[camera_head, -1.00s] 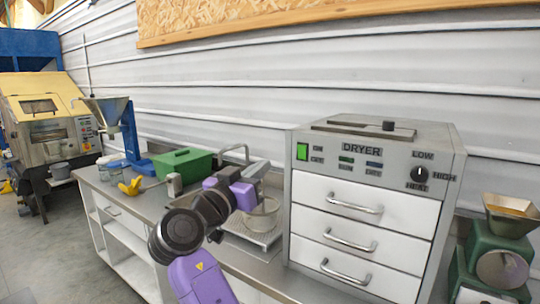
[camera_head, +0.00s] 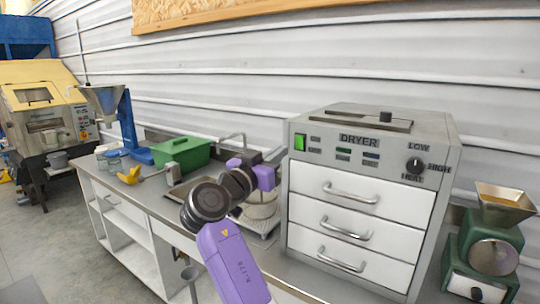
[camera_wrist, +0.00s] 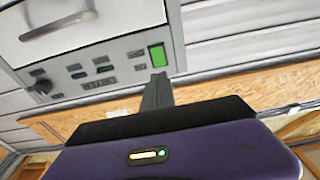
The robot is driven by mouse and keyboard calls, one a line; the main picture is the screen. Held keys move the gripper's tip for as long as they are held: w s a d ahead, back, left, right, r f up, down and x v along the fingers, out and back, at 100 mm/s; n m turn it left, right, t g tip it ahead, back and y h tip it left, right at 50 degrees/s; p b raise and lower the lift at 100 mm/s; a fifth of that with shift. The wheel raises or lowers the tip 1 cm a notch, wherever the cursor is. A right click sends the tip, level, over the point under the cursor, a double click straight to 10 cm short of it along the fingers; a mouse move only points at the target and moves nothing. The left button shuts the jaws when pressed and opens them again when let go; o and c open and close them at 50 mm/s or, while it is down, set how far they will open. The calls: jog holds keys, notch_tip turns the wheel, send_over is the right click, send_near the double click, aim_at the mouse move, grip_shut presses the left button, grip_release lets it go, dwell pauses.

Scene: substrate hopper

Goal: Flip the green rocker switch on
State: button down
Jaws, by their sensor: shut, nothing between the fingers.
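The green rocker switch (camera_head: 299,142) sits at the left end of the control panel on the dryer (camera_head: 365,194). In the wrist view, which is turned over, the switch (camera_wrist: 158,56) is a bright green rectangle. My gripper (camera_wrist: 157,78) is shut and empty, with its fingertips just short of the switch in that view. I cannot tell whether they touch the panel. In the head view my gripper (camera_head: 281,156) is beside the dryer's left front edge, slightly below the switch. Which way the rocker is tilted is too small to tell.
A HEAT knob (camera_head: 414,165) and small labelled buttons share the panel. Drawers with metal handles (camera_head: 350,193) are below. A green bin (camera_head: 182,153) and a yellow scoop (camera_head: 130,174) are on the bench at left. A green scale-like machine (camera_head: 490,245) stands at right.

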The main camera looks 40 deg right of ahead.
aim_at(299, 139)
jog(key=p+x, duration=0.2)
jog(key=x, duration=0.5)
jog(key=shift+w+d+r, duration=0.1)
jog(key=shift+d, duration=0.25)
jog(key=shift+d+r, duration=0.15)
jog(key=shift+d+y, duration=0.1)
jog(key=shift+y, duration=0.2)
